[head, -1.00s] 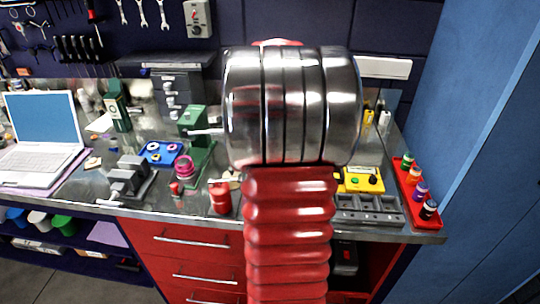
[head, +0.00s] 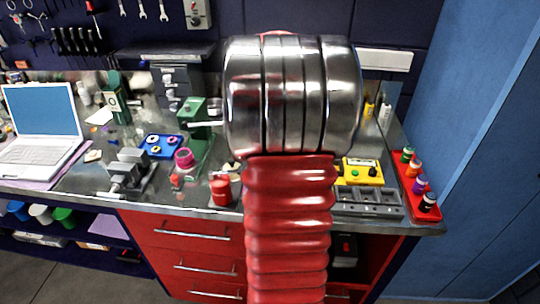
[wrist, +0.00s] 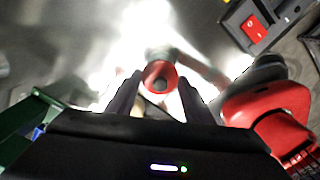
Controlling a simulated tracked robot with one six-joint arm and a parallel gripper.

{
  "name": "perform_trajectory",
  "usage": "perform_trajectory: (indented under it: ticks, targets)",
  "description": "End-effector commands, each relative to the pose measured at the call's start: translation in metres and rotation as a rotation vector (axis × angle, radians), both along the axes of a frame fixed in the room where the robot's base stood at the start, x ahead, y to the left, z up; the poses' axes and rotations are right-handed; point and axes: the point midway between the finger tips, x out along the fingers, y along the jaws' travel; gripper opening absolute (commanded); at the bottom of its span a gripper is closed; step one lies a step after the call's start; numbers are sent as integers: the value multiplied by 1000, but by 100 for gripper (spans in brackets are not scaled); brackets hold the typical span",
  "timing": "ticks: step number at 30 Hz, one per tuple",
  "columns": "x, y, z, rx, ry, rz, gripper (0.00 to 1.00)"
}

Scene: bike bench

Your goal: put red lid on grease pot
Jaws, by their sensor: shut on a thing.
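In the wrist view my gripper (wrist: 159,84) has its two dark fingers a little apart. A small round red piece with a dark centre, which looks like the red lid (wrist: 149,74), shows between the fingertips. In the head view my own arm hides the gripper and the lid. A red can-shaped pot (head: 221,193) stands upright near the bench's front edge, left of my arm. It may be the grease pot, but I cannot tell for sure. A magenta round pot (head: 184,157) stands behind it, left of the green press.
The steel bench (head: 90,185) is crowded. A green press (head: 200,140), a blue tray (head: 161,151) and a grey vise (head: 128,175) stand on the left. A yellow box (head: 364,177), a grey compartment tray (head: 368,205) and a red bottle rack (head: 432,211) stand on the right.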

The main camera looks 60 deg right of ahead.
Motion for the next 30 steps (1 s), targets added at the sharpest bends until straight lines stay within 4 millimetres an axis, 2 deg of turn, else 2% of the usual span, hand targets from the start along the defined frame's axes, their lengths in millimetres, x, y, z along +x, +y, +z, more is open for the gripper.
perform_trajectory:
  ticks: [30]
  targets:
    - [0,0,-6,1,1,0,26]
